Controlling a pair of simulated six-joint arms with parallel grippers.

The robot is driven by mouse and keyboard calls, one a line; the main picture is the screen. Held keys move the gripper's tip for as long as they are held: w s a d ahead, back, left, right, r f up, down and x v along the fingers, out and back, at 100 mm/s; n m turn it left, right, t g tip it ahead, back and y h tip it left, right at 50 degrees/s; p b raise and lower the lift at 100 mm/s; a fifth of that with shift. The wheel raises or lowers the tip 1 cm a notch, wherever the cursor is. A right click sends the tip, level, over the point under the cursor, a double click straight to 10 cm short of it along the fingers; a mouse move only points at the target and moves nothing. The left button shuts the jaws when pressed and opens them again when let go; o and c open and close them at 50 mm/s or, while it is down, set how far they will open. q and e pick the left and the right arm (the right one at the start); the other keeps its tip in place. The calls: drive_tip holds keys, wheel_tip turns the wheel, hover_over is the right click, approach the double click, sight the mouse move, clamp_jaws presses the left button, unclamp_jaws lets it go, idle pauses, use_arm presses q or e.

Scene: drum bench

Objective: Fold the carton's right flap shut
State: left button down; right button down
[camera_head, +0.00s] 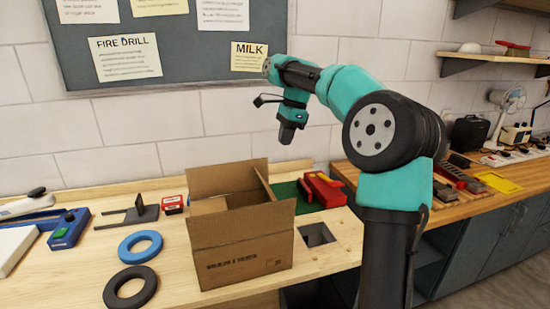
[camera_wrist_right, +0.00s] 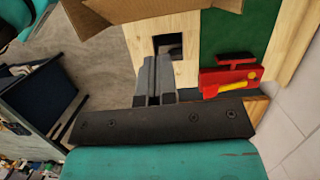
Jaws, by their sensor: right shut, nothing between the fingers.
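The brown cardboard carton (camera_head: 242,262) stands upright on the wooden bench, with printing on its front. Its top is open at least in part, and its back flap (camera_head: 225,178) stands up. The right flap (camera_head: 264,183) shows nearly edge-on, raised on the right side. Part of the carton (camera_wrist_right: 150,8) also shows along the top edge of the right wrist view. My right gripper (camera_head: 287,138) is shut and empty, pointing down in the air above and to the right of the carton, apart from it. Its closed fingers (camera_wrist_right: 155,80) show in the wrist view. My left gripper is out of view.
A square hole (camera_head: 317,235) in the bench is right of the carton. A red tool (camera_head: 323,189) lies on a green mat behind it. Blue (camera_head: 140,246) and black (camera_head: 130,287) rings lie to the left. A grey bracket (camera_head: 142,212) and red box (camera_head: 172,204) sit behind.

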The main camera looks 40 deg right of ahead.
drive_tip(key=x, duration=0.4)
drive_tip(key=a+x, duration=0.1)
drive_tip(key=x, duration=0.6)
drive_tip(key=shift+w+a, duration=0.4)
drive_tip(key=shift+w, duration=0.05)
drive_tip(key=shift+w+a+f, duration=0.2)
drive_tip(key=shift+a+f, duration=0.15)
drive_tip(key=shift+a, duration=0.05)
drive_tip(key=shift+w+a, duration=0.1)
drive_tip(key=shift+a, duration=0.05)
